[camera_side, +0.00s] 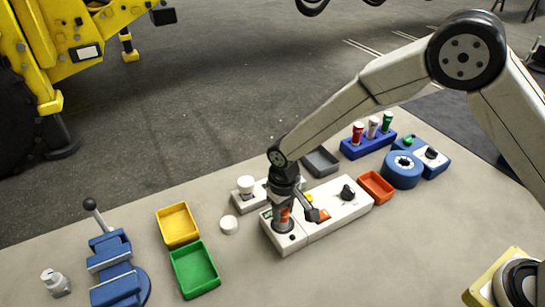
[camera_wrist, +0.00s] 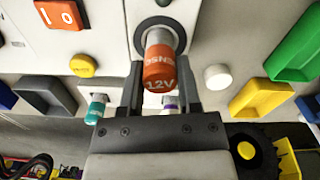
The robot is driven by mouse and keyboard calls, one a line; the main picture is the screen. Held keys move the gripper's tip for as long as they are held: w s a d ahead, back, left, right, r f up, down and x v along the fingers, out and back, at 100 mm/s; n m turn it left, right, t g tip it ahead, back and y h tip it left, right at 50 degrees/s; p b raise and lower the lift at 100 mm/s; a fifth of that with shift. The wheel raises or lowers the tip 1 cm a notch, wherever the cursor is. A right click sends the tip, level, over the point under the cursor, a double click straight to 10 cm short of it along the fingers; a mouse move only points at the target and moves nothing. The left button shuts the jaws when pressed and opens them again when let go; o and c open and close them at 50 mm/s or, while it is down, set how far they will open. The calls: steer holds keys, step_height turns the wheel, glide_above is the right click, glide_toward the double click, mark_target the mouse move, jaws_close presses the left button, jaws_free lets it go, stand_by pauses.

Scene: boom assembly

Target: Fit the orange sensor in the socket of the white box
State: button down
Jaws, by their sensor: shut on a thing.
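The sensor's pale metal end points at the dark ring of the socket (camera_wrist: 147,24) in the white box (camera_wrist: 199,20). The end overlaps the ring; I cannot tell how deep it sits. In the side view my gripper (camera_side: 285,212) is above the left end of the white box (camera_side: 322,226), with the orange sensor (camera_side: 284,215) partly hidden, upright over the dark socket ring (camera_side: 288,236).
The box carries an orange switch (camera_wrist: 60,14) and a yellow button (camera_wrist: 83,65). A white cap (camera_side: 229,224) lies left of the box. Yellow (camera_side: 178,225) and green (camera_side: 194,269) trays and a blue vise (camera_side: 112,262) stand further left. An orange tray (camera_side: 377,186) is close on the right.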

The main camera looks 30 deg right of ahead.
steer(key=shift+f, duration=0.65)
steer(key=shift+c, duration=1.1)
jaws_free()
steer(key=shift+r, duration=3.55)
